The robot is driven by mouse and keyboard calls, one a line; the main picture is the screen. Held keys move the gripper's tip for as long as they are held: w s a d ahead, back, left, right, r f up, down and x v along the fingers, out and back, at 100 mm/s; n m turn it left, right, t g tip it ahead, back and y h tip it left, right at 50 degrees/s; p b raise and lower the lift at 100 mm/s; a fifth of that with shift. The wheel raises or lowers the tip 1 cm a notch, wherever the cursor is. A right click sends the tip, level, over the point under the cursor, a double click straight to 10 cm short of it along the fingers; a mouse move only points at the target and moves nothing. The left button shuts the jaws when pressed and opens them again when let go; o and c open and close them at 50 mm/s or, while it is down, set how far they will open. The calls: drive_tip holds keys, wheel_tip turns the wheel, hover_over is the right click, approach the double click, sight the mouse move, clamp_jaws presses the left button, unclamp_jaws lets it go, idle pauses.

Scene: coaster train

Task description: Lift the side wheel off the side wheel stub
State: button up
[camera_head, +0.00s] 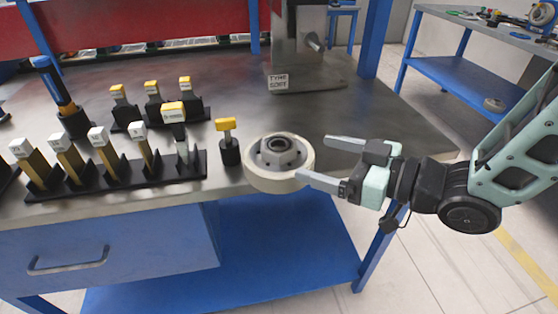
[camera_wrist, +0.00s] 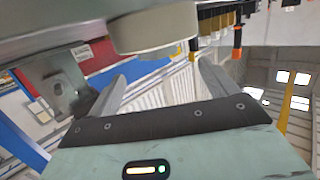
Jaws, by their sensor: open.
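The side wheel (camera_head: 256,178), a pale tyre around a grey metal hub, lies flat near the bench's front edge. In the wrist view its pale rim (camera_wrist: 155,32) shows just beyond the fingertips. My gripper (camera_head: 319,160) is open and empty at the wheel's right, with the near finger's tip close to the rim; whether they touch I cannot tell. Whether anything is under or inside the wheel's hub is unclear.
A short yellow-topped tool in a black holder (camera_head: 229,150) stands close left of the wheel. Black racks (camera_head: 120,180) with several tools fill the left side of the bench (camera_head: 235,98). The bench right of the metal block is clear. A second blue table (camera_head: 475,80) stands at the right.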

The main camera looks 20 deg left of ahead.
sight(265, 138)
drive_tip(key=x, duration=0.5)
drive_tip(key=p+x, duration=0.1)
drive_tip(key=x, duration=0.3)
drive_tip(key=shift+w+a, duration=0.3)
drive_tip(key=shift+a, duration=0.05)
drive_tip(key=c, duration=1.8)
drive_tip(key=shift+r, duration=0.3)
clamp_jaws()
drive_tip(key=shift+a, duration=0.1)
